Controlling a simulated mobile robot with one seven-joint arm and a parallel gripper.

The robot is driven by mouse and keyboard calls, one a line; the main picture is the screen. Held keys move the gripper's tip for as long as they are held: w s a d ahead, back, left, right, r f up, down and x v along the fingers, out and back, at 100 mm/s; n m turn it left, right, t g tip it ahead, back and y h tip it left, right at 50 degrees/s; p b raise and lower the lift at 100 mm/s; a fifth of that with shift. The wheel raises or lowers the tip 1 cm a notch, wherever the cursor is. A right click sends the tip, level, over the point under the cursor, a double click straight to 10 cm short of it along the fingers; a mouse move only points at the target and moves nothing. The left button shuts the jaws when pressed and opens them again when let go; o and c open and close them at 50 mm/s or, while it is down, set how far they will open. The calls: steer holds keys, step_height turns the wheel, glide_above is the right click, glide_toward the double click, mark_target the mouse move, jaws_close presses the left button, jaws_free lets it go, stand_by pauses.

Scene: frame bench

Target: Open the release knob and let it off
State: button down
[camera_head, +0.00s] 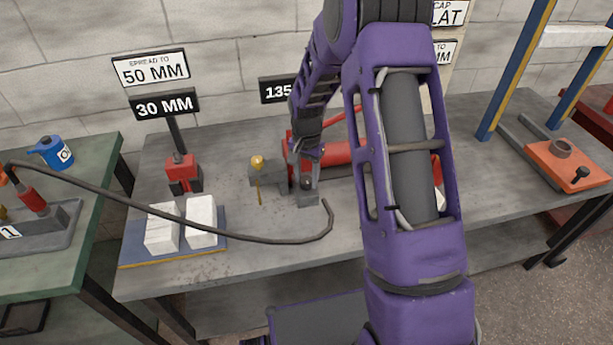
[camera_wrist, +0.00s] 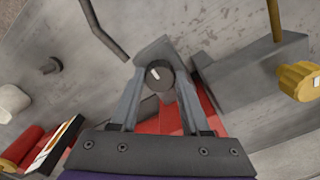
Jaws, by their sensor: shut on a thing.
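The release knob (camera_wrist: 157,74) is a small dark round knob with a white pointer mark, on a grey block. In the wrist view it sits between the tips of my gripper (camera_wrist: 160,85), one finger on each side, and the gripper is shut on it. The mark points up and slightly left. In the head view my gripper (camera_head: 306,178) reaches down at the grey block at the left end of the red cylinder (camera_head: 338,157). The knob is largely hidden there by my fingers.
A grey block with a yellow knob (camera_head: 257,162) stands just left of my gripper. A dark hose (camera_head: 270,240) curves across the bench front. Two white blocks (camera_head: 202,222) lie on a blue mat, with a red tool (camera_head: 182,172) behind. My arm covers the bench centre-right.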

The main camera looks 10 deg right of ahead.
steer(key=n, duration=0.3)
steer(key=shift+n, duration=0.4)
steer(key=n, duration=0.4)
steer(key=shift+n, duration=0.3)
steer(key=n, duration=0.4)
steer(key=shift+p, duration=0.35)
steer(key=shift+n, duration=1.7)
steer(key=shift+c, duration=1.9)
jaws_free()
